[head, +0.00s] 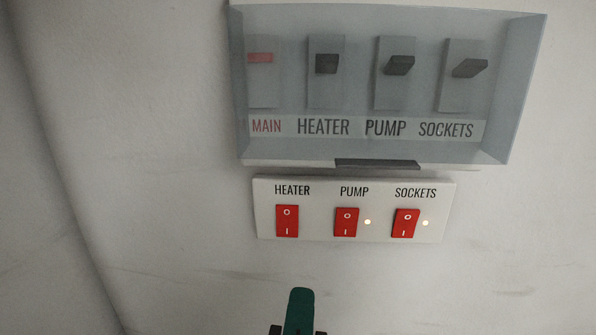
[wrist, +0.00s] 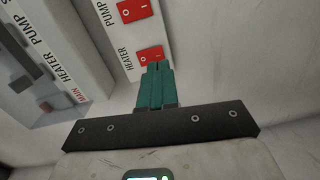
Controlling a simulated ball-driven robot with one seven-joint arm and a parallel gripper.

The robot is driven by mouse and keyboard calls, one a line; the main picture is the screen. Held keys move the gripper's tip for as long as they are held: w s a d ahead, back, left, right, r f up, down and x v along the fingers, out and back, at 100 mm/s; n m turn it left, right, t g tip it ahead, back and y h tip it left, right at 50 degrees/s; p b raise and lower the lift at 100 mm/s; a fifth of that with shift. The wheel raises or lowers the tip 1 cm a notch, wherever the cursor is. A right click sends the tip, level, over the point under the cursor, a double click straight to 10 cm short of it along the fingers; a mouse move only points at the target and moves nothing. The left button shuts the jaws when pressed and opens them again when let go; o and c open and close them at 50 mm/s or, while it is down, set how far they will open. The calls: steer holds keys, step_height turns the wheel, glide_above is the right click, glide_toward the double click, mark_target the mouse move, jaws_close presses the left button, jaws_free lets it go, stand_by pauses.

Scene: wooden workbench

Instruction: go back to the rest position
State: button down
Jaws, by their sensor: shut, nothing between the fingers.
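My gripper (head: 301,296) has green fingers and shows at the bottom of the head view, below the white switch panel (head: 330,232). In the wrist view my gripper (wrist: 159,66) is shut with nothing between its fingers. Its tips appear in front of the lower edge of the red heater switch (wrist: 149,54); I cannot tell whether they touch it. The panel carries three red rocker switches: heater (head: 287,221), pump (head: 346,222) and sockets (head: 405,223). Small lamps glow beside pump (head: 367,222) and sockets (head: 425,223). No lit lamp shows beside heater.
A breaker box (head: 380,90) with a clear grey cover sits above the panel, holding breakers labelled main, heater, pump and sockets. A dark strip (head: 377,164) lies at its lower edge. The pale wall (head: 150,200) around them is bare.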

steer(key=s+d+f+m+g+h, duration=0.15)
steer(key=d+f+m+g, duration=0.7)
steer(key=d+f, duration=1.25)
steer(key=s+d+f+m+g+y, duration=0.1)
steer(key=s+d+f+m+g, duration=0.2)
steer(key=s+f, duration=0.5)
steer(key=s+d+f+m+g+y, duration=0.2)
steer(key=s+f+m+g, duration=0.3)
steer(key=s+f, duration=0.4)
steer(key=shift+s+d+f, duration=0.2)
steer(key=shift+s+d, duration=0.65)
steer(key=shift+s, duration=0.3)
